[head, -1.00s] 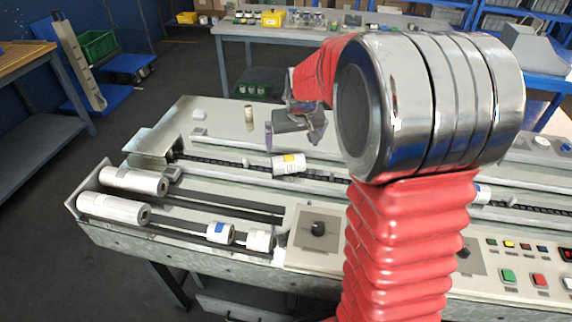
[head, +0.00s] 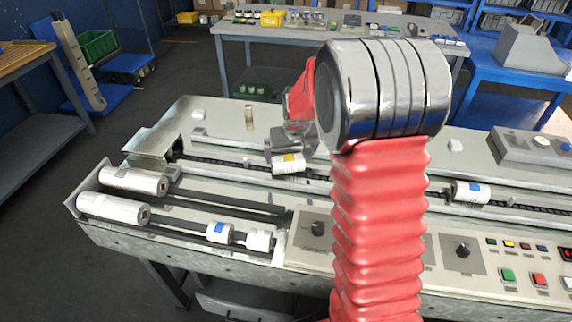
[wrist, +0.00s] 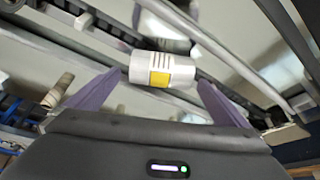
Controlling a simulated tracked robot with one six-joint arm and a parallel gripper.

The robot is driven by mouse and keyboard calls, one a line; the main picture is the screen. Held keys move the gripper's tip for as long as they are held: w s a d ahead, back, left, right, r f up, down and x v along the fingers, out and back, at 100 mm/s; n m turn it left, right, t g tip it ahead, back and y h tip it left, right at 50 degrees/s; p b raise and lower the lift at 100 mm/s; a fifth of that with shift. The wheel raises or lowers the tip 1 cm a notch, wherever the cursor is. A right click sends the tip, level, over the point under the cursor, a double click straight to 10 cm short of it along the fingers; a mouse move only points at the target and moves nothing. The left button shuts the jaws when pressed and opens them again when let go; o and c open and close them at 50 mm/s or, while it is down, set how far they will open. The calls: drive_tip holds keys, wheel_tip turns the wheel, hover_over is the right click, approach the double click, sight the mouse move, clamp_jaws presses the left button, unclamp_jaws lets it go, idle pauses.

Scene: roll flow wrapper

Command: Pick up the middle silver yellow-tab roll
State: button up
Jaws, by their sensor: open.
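The silver roll with the yellow tab (head: 288,164) lies on the chain conveyor, in the middle of the machine. In the wrist view this roll (wrist: 163,69) lies across the gap between my fingertips, with its yellow tab facing the camera. My gripper (head: 286,150) is open just behind and above the roll in the head view. In the wrist view, my gripper's purple fingers (wrist: 162,80) point toward the two ends of the roll. Contact cannot be told.
A blue-tab roll (head: 470,192) lies further right on the conveyor. Two long rolls, one of them (head: 134,180) at the back, and a shorter blue-tab roll (head: 220,232) beside a white roll (head: 260,240) are at the front left. A small upright cylinder (head: 249,117) stands behind.

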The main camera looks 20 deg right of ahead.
sight(288, 158)
drive_tip(key=shift+x, duration=2.6)
drive_tip(key=shift+w+a, duration=0.1)
drive_tip(key=shift+w, duration=0.05)
drive_tip(key=shift+r, duration=0.1)
drive_tip(key=c, duration=1.2)
wheel_tip(288, 158, up, 10)
